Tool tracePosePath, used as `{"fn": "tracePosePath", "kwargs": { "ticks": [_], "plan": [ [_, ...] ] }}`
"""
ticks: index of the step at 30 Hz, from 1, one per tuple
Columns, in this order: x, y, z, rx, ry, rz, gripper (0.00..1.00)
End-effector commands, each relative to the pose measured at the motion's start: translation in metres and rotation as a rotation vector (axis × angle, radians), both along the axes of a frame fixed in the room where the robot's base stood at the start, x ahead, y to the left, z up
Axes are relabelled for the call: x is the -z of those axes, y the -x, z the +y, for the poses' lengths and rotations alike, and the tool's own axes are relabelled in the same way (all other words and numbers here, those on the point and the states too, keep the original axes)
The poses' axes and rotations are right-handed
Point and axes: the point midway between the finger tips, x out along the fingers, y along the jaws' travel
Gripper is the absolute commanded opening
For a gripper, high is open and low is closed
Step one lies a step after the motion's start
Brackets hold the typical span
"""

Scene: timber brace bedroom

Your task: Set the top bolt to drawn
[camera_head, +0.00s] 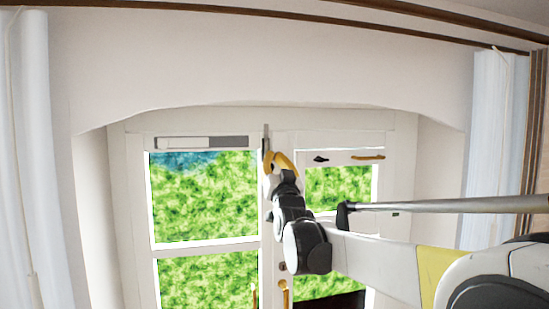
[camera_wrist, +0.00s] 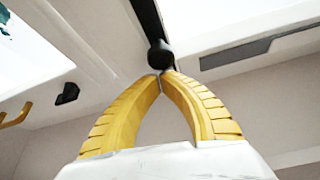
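The top bolt (camera_head: 266,132) is a dark upright bar at the top of the window, where the two leaves meet. In the wrist view the bolt (camera_wrist: 147,20) runs down to a round black knob (camera_wrist: 160,56). My gripper (camera_head: 270,158) is raised at the bolt's lower end. In the wrist view the yellow fingers of my gripper (camera_wrist: 160,76) come together at their tips, right at the knob's near side. The knob shows beyond the tips, not clearly between them. I cannot tell whether they touch it. The bolt's lower end is partly hidden in the head view.
A grey and white closer box (camera_head: 203,142) is on the left leaf's top rail. A yellow handle (camera_head: 368,157) and a small black fitting (camera_head: 321,159) are on the right leaf's top rail. Another yellow handle (camera_head: 284,294) is low at the middle. White curtains (camera_head: 488,140) hang at the sides.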

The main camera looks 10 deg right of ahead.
Motion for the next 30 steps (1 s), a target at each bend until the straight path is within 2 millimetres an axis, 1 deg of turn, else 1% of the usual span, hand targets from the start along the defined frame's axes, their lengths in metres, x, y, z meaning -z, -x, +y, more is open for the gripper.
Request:
{"fn": "tracePosePath", "kwargs": {
  "ticks": [6, 9, 20, 23, 26, 28, 30],
  "plan": [
    [0.03, 0.0, 0.0, 0.0, 0.0, 0.0, 0.0],
    [0.036, 0.0, 0.0, 0.0, 0.0, 0.0, 0.0],
    [0.03, 0.0, 0.0, 0.0, 0.0, 0.0, 0.0],
    [0.02, 0.0, -0.001, 0.0, 0.0, 0.0, 0.0],
    [0.001, 0.0, -0.002, 0.0, 0.0, 0.0, 0.0],
    [-0.016, 0.0, -0.002, 0.0, 0.0, 0.001, 0.0],
    [0.005, 0.018, -0.001, -0.001, -0.001, 0.001, 0.0]
  ]
}}
